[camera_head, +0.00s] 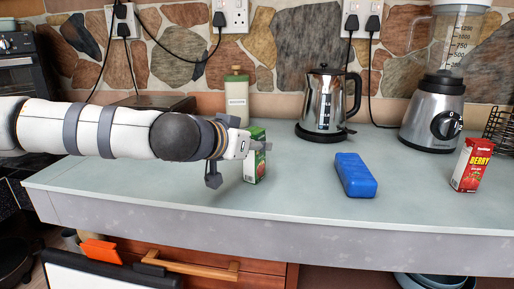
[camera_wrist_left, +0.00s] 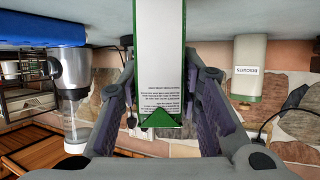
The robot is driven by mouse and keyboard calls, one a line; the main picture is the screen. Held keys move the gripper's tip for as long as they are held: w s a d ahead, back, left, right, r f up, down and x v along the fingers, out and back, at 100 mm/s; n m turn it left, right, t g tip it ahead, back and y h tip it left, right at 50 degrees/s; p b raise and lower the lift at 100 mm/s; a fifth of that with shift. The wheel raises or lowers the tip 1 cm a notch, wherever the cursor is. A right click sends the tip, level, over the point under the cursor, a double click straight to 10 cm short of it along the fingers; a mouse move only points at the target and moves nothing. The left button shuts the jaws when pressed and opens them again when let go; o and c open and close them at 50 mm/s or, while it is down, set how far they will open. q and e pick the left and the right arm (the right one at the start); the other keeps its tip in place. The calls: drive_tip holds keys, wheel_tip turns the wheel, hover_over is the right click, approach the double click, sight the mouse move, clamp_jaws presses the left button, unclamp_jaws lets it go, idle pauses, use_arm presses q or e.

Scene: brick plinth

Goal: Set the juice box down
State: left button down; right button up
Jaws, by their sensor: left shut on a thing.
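The juice box, a green and white carton (camera_head: 256,167), is upright over the grey counter, left of the middle in the head view. My left gripper (camera_head: 243,160) reaches it from the left and is shut on it. In the left wrist view, which is upside down, the carton's white printed side (camera_wrist_left: 160,65) stands between the two fingers (camera_wrist_left: 160,95). Whether its base touches the counter cannot be told. Another carton, the red berry box (camera_head: 472,165), stands at the right of the counter. My right gripper is not in view.
On the counter (camera_head: 300,200), a blue case (camera_head: 355,175) lies right of the carton. A steel kettle (camera_head: 322,103), a blender (camera_head: 434,110) and a biscuits canister (camera_head: 237,98) stand behind. The counter between carton and blue case is clear.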

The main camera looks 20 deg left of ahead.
use_arm(q)
drive_tip(key=shift+r, duration=0.2)
drive_tip(key=shift+f, duration=0.1)
drive_tip(key=c, duration=1.2)
unclamp_jaws()
